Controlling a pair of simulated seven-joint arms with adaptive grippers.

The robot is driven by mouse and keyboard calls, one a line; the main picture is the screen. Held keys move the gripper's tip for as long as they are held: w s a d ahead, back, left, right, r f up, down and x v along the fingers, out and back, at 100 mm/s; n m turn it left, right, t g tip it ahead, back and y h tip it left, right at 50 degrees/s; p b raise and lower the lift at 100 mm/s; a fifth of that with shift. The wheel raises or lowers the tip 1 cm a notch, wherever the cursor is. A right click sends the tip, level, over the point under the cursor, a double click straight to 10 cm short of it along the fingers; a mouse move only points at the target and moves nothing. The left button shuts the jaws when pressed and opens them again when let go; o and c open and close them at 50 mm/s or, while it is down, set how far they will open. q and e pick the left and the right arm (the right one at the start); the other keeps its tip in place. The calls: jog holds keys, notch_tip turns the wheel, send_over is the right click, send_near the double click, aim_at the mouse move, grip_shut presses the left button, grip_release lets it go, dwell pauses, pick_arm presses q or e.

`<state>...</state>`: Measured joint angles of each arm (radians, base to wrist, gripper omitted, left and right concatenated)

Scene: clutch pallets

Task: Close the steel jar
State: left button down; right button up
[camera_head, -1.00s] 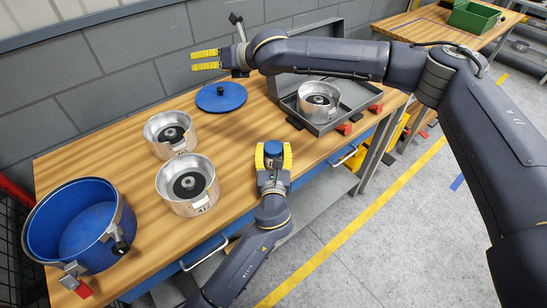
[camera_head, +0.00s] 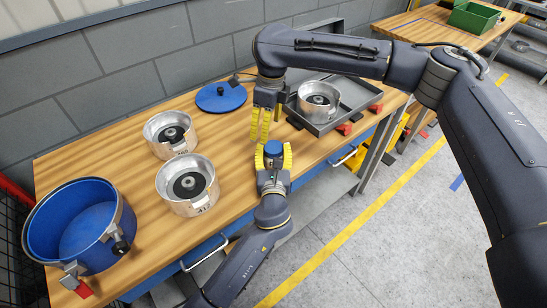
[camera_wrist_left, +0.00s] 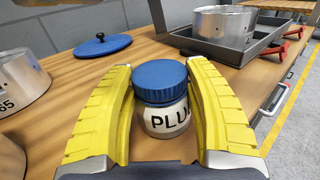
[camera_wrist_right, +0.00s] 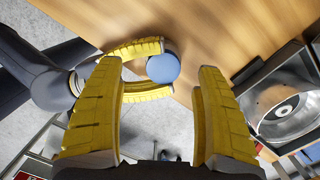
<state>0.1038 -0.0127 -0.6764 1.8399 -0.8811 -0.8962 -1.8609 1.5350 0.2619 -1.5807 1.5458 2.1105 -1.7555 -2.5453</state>
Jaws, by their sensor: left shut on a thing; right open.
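The steel jar (camera_wrist_left: 165,120) has a pale metallic body lettered "PLU", partly hidden, and a blue ribbed cap (camera_wrist_left: 160,80) on top. It stands upright between the yellow fingers of my left gripper (camera_head: 273,148), which is shut on it near the table's front edge. In the left wrist view the left gripper (camera_wrist_left: 163,72) has one finger on each side of the body. My right gripper (camera_head: 260,138) points down just above and behind the jar, open and empty. In the right wrist view the blue cap (camera_wrist_right: 163,68) shows beyond its spread fingertips.
Two steel pots (camera_head: 171,134) (camera_head: 188,185) and a large blue pot (camera_head: 82,225) stand to the left. A blue lid with a black knob (camera_head: 221,97) lies at the back. A grey tray (camera_head: 350,108) holding another steel pot (camera_head: 318,98) is right of the jar.

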aim_at(274, 146)
jog(key=shift+s+d+n+h, duration=0.2)
jog(key=shift+d+n+h, duration=0.1)
jog(key=shift+d+n, duration=0.25)
jog(key=shift+w+d+n+h, duration=0.15)
jog(key=shift+d+n+h, duration=0.15)
jog(key=shift+d+n, duration=0.35)
jog(key=shift+a, duration=0.15)
jog(key=shift+f, duration=0.1)
jog(key=shift+f, duration=4)
